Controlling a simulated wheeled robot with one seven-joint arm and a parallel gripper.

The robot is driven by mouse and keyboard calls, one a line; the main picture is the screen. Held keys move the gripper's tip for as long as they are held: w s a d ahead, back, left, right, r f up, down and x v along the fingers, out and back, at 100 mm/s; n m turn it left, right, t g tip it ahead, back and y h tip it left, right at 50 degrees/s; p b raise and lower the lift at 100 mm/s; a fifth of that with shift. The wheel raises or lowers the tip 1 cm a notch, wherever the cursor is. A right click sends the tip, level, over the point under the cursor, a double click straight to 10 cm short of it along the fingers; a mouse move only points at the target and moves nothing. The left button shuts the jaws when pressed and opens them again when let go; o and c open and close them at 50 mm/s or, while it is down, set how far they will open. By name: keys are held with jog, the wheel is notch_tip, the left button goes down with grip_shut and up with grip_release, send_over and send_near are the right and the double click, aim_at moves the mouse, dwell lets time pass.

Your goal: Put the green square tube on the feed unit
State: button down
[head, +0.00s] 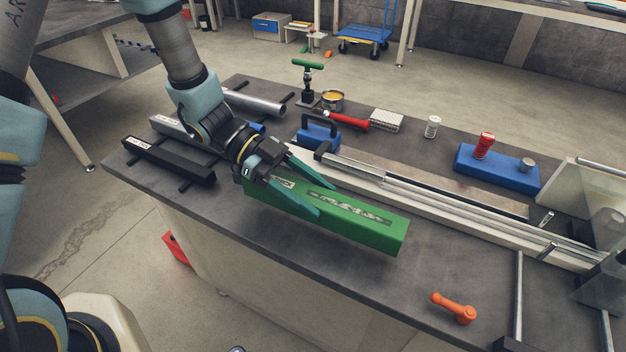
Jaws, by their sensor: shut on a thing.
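The green square tube (360,222) is a long bar with a worn grey patch along its top, in the middle of the head view. My gripper (318,199) is shut on it near its left part, one green finger on each side. The tube appears to be held above the dark bench top, near its front edge; the exact gap is hard to tell. The feed unit (440,203) is most likely the long pale rail assembly behind the tube, running to the right edge. My gripper and the tube hide part of the bench beneath.
A black square bar (170,160) and a grey tube (254,103) lie at the left on dark supports. An orange handle (455,308) lies at the front right. A blue block (497,171), a red-handled tool (347,120) and a white box (386,121) stand behind the rail.

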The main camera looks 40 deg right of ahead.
jog(key=shift+f+p, duration=0.45)
jog(key=shift+f, duration=1.75)
jog(key=shift+f, duration=0.1)
jog(key=shift+c, duration=0.6)
grip_release()
jog(key=shift+f, duration=0.1)
jog(key=shift+w+r, duration=0.1)
jog(key=shift+r, duration=0.1)
jog(key=b+v, duration=0.3)
jog(key=v, duration=0.9)
